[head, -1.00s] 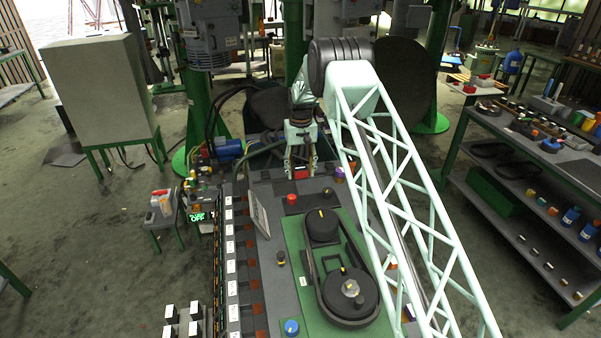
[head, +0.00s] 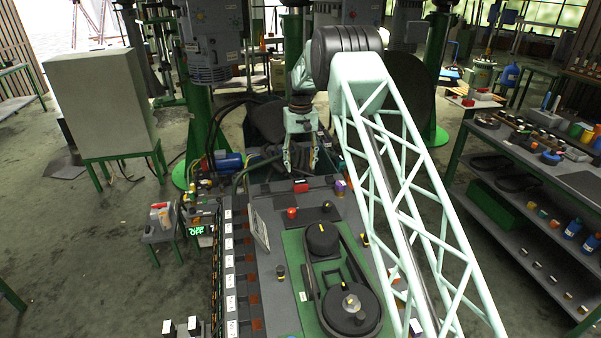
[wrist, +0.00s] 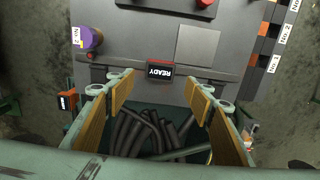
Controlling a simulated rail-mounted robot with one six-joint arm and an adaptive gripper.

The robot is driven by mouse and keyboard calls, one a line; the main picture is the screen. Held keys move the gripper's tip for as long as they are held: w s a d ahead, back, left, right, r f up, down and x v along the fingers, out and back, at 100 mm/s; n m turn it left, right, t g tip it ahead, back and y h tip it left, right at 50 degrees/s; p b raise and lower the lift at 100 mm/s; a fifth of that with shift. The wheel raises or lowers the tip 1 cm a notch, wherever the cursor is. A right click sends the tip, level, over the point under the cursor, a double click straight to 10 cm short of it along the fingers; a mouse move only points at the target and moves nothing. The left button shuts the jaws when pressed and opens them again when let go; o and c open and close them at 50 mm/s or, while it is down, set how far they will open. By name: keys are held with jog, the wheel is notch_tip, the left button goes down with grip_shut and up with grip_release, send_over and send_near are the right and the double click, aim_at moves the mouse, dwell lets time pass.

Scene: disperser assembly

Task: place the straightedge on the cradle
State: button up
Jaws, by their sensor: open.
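My gripper (head: 300,168) is open with its fingers spread and nothing between them, just beyond the far end of the grey bench top. In the wrist view my gripper (wrist: 160,98) shows its two tan-padded fingers wide apart, with a block marked READY (wrist: 162,70) in the gap beyond. A slim pale grey flat piece (head: 261,232) stands tilted on the left of the bench top, well apart from my gripper. I cannot tell whether it is the straightedge. I cannot make out the cradle for certain in either view.
A green plate with a belt and two dark pulleys (head: 351,306) fills the bench's middle. A red button (head: 292,212) and purple knob (wrist: 86,37) stand up near the far end. Dark hoses (wrist: 150,130) lie below the fingers. Numbered slots run along the bench's left edge.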

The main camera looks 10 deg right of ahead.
jog(key=shift+r, duration=0.7)
jog(key=shift+s+r, duration=0.1)
jog(key=shift+r, duration=0.05)
dwell(0.3)
